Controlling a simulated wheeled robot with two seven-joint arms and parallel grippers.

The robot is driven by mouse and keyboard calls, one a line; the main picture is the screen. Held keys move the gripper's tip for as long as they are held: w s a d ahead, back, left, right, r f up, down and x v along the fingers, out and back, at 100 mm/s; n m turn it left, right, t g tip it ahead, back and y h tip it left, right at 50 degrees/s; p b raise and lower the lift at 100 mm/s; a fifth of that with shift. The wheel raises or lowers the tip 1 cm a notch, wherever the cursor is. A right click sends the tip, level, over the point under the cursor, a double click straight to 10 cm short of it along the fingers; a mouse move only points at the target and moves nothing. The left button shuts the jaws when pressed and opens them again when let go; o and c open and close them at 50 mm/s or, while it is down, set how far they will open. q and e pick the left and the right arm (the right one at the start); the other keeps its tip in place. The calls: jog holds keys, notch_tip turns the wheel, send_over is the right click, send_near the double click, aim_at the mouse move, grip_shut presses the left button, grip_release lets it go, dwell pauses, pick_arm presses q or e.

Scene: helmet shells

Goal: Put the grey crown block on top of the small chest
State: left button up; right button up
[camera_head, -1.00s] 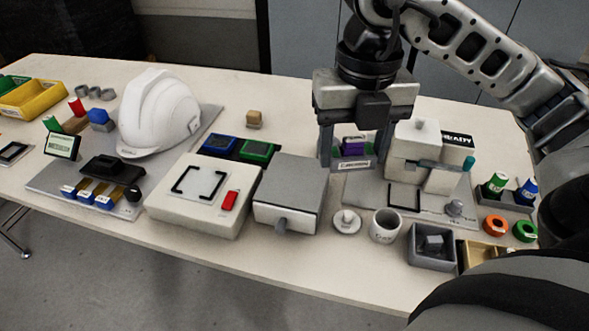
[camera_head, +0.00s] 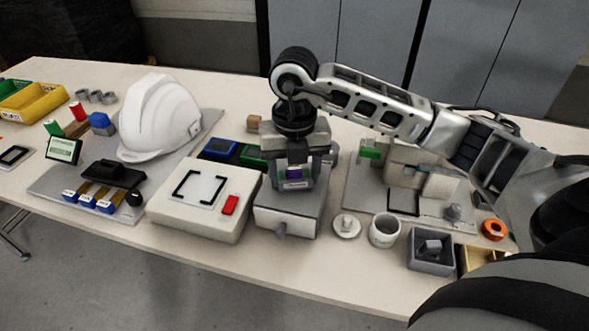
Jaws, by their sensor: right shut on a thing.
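The small chest (camera_head: 303,222) stands at the front middle of the table, with a grey top, a pale front and a round grey knob. My right gripper (camera_head: 295,180) is over the chest's top, pointing down. It is shut on a small grey block with a purple patch and a pale label, which looks like the grey crown block (camera_head: 295,185). The fingers partly hide the block. I cannot tell whether its underside touches the chest's top. My left gripper is not in view.
A flat white box with a red switch (camera_head: 230,205) stands close on the left. A white helmet (camera_head: 160,118) is farther left. To the right are a round white lid (camera_head: 346,226), a white cup (camera_head: 384,231) and a grey bin (camera_head: 431,265).

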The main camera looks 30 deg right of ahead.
aim_at(295, 167)
jog(key=shift+f, duration=0.15)
jog(key=shift+f, duration=0.15)
jog(key=o, duration=1)
notch_tip(295, 167, up, 12)
jog(key=shift+r+p, duration=0.2)
jog(key=shift+p, duration=0.3)
